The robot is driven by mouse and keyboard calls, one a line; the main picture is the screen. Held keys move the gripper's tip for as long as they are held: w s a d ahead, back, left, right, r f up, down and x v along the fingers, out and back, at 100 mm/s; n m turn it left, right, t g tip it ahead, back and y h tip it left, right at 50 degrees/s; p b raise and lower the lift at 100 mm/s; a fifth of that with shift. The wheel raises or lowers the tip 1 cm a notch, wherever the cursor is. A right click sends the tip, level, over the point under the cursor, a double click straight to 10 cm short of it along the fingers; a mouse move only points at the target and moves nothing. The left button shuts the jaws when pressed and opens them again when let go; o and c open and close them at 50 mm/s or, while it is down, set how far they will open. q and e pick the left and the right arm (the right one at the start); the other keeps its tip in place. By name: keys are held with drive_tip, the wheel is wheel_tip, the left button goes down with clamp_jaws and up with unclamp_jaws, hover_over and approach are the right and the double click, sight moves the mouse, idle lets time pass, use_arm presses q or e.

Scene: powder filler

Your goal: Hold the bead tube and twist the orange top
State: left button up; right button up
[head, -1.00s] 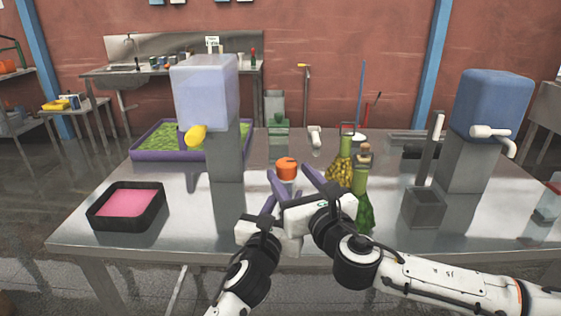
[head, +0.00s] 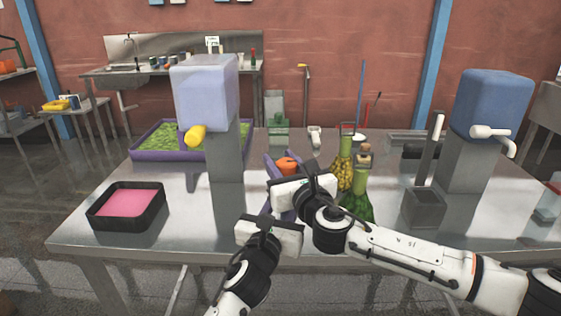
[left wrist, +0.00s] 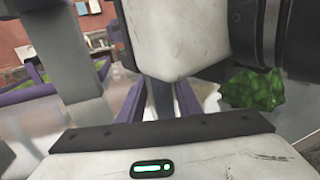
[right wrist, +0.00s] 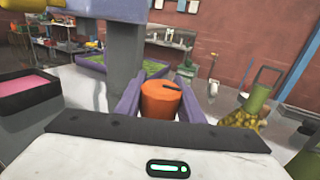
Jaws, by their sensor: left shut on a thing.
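The bead tube's orange top (head: 287,166) shows in the head view near the middle of the table. It also shows in the right wrist view (right wrist: 161,102) with a dark mark on its upper face. The tube body below it is hidden behind my grippers. My right gripper (head: 288,160) is open, with one purple finger on each side of the orange top. My left gripper (left wrist: 163,98) is lower and nearer the front edge, shut on the tube. Its fingertips are largely hidden by my right gripper in both the head and left wrist views.
A bottle of yellow beads (head: 342,173) and a bottle of green beads (head: 358,207) stand close right of my grippers. A dispenser with a yellow spout (head: 196,135) and a black tray of pink powder (head: 125,226) are at left. A blue dispenser (head: 492,100) stands at right.

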drive_tip(key=c, duration=0.3)
drive_tip(key=shift+w+d+m+t+h, duration=0.15)
drive_tip(key=shift+m+t+h, duration=0.25)
drive_tip(key=shift+m+h, duration=0.6)
drive_tip(key=shift+c, duration=0.2)
drive_tip(key=shift+d, duration=0.1)
drive_tip(key=o, duration=1.1)
drive_tip(key=shift+c, duration=0.2)
wheel_tip(320, 180, up, 10)
